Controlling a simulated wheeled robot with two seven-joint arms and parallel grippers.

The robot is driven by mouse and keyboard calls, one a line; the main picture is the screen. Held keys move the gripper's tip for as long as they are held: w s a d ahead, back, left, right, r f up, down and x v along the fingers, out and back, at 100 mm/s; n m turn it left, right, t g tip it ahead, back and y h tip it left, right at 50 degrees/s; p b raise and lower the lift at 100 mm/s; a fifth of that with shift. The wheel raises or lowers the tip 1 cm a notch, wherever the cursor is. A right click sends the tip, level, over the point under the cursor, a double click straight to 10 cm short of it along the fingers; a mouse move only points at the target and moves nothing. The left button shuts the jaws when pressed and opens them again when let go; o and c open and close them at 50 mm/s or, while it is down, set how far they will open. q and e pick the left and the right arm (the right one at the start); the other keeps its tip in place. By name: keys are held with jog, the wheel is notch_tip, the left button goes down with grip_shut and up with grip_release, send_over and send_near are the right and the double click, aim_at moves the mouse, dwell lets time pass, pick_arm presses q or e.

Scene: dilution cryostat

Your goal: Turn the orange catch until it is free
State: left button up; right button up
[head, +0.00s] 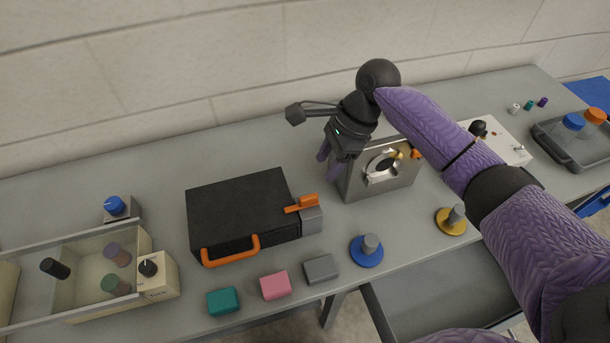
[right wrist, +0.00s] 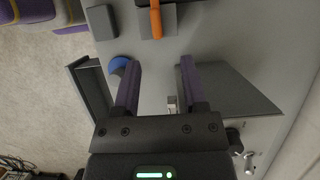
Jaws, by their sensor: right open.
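The orange catch (head: 302,203) is a flat lever on a grey block (head: 312,220) at the right side of a black case (head: 240,210). In the head view it points up and to the right. The right wrist view shows the catch (right wrist: 155,18) at the top edge, beyond my fingertips. My right gripper (head: 322,156) is open and empty, with purple fingers pointing down, above and behind the catch and beside a steel box (head: 378,182). Both fingers (right wrist: 158,75) show apart in the right wrist view. My left gripper is not in view.
An orange handle (head: 231,250) is on the case's front. Teal (head: 223,302), pink (head: 275,286) and grey (head: 321,268) blocks and a blue knobbed disc (head: 367,251) stand along the front. A yellow disc (head: 451,221) is further right. An open drawer (head: 430,295) juts out below.

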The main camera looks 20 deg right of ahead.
aim_at(309, 196)
jog(key=b+x, duration=0.1)
jog(key=x, duration=0.3)
jog(key=b+x, duration=0.1)
jog(key=x, duration=0.3)
jog(key=shift+s+b, duration=0.25)
jog(key=shift+b, duration=0.15)
jog(key=shift+a+f, duration=0.2)
jog(key=shift+f, duration=0.2)
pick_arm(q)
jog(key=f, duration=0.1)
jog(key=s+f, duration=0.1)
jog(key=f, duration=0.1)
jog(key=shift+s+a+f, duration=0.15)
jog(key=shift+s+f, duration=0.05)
pick_arm(e)
grip_shut()
